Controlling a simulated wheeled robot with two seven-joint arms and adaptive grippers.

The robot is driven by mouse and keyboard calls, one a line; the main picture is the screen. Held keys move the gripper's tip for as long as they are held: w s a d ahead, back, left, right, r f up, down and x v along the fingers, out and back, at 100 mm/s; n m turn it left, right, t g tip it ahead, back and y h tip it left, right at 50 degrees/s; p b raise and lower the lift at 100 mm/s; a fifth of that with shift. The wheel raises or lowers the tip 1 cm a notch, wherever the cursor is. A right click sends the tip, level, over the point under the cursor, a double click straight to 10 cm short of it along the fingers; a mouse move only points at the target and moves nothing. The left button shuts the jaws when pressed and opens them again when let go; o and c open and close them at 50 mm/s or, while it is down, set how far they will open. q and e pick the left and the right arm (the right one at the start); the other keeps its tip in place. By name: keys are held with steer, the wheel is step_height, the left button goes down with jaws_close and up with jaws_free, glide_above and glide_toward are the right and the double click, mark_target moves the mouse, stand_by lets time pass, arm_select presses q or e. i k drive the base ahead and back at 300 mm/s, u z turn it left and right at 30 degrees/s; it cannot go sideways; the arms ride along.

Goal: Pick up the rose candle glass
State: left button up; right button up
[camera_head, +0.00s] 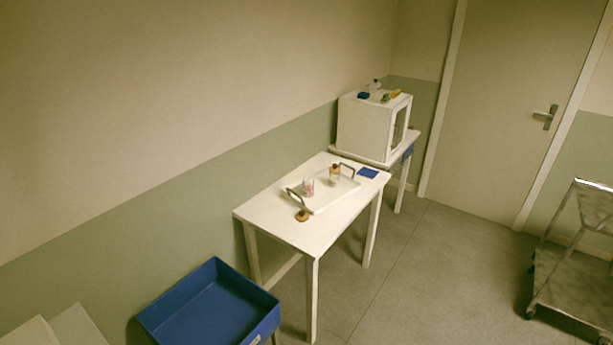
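A small glass with pink in it, which looks like the rose candle glass (309,187), stands upright on a white tray (326,201). A small amber and pale bottle (334,174) stands on the tray behind and to the right of the glass. Neither of my grippers shows in the head view. Nothing touches the glass.
A small golden-brown object (302,215) and a blue square (368,172) lie on the table. A blue bin (211,310) stands front left. A white cabinet (363,130) stands behind, and a metal cart (570,280) at right. The grey floor between is clear.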

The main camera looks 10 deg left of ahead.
mark_target(308, 188)
steer(key=k, duration=1)
steer(key=z, duration=0.55)
steer(key=i, duration=5.05)
steer(key=u, duration=3.9)
steer(key=i, duration=0.5)
